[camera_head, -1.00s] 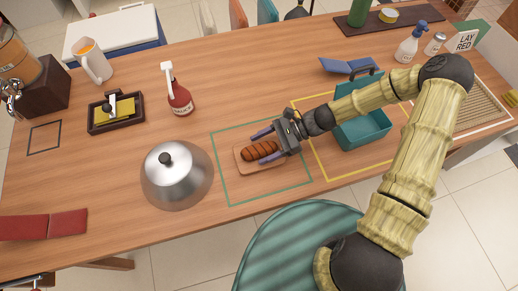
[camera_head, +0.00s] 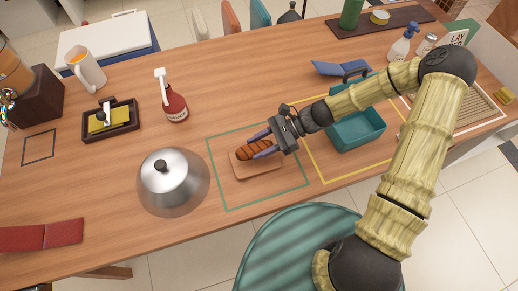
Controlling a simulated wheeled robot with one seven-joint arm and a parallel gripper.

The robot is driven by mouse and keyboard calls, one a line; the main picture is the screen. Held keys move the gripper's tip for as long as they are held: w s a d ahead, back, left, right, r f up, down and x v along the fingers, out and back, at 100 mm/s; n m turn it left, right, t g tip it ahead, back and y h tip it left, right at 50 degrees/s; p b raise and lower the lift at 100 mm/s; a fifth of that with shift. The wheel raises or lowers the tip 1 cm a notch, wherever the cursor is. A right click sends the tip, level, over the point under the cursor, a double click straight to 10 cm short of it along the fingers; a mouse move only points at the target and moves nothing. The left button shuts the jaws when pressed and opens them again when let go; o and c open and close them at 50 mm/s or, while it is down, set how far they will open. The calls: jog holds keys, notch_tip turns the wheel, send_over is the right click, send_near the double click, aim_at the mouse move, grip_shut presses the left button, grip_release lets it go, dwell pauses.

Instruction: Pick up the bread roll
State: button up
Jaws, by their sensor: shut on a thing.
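The bread roll (camera_head: 253,149) is brown with dark scored lines. It is between the two blue-grey fingers of my gripper (camera_head: 261,145), which are shut on it. The roll is over the back part of a small wooden board (camera_head: 262,170); I cannot tell for sure how far it is above the board. The board lies inside a green outlined square on the wooden table (camera_head: 200,100). The fingers hide part of the roll's sides.
A metal dome lid (camera_head: 173,182) stands left of the board. A red sauce bottle (camera_head: 175,106) is behind it. A teal container (camera_head: 356,130) sits to the right, under my arm. A green chair (camera_head: 300,250) is at the front edge.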

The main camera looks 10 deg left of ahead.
aim_at(259, 146)
notch_tip(259, 146, up, 7)
jog(key=shift+f, duration=0.1)
jog(key=shift+w, duration=0.1)
jog(key=shift+w, duration=0.1)
jog(key=shift+d, duration=0.1)
dwell(0.4)
jog(key=shift+s, duration=0.2)
